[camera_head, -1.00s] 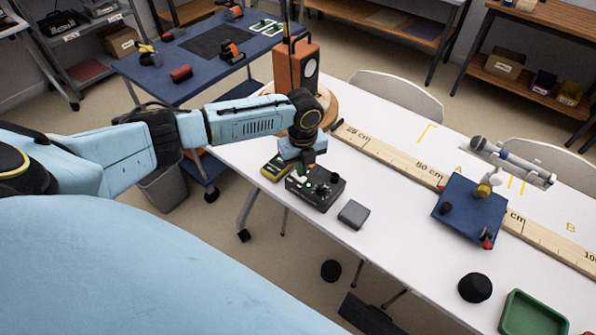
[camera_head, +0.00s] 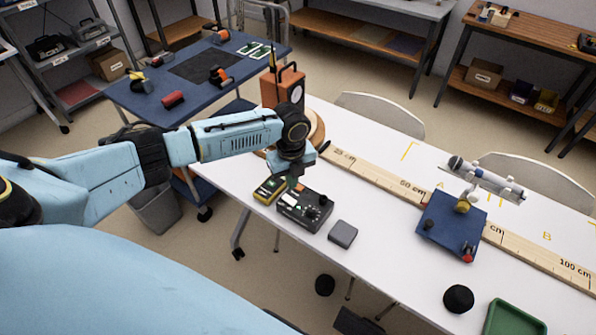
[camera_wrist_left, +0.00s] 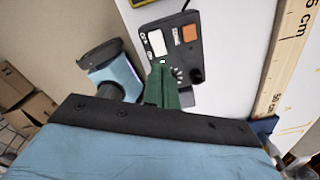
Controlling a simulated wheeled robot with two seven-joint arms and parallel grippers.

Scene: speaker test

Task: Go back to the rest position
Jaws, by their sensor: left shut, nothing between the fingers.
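My left gripper (camera_head: 297,184) is over the far left part of the black control box (camera_head: 318,215) on the white table. In the left wrist view its green fingers (camera_wrist_left: 162,66) are together with nothing between them. They overlap the face of the control box (camera_wrist_left: 187,59), which bears a white rocker, an orange switch and a dial. I cannot tell whether the fingertips touch the box. My left arm (camera_head: 230,135) reaches in from the left, bent down at the wrist. My right gripper is not in view.
A yellow-black meter (camera_head: 266,191) lies left of the control box, and a grey block (camera_head: 343,234) lies right of it. A long ruler (camera_head: 375,177) runs to a blue stand (camera_head: 445,228) with a microphone (camera_head: 485,180).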

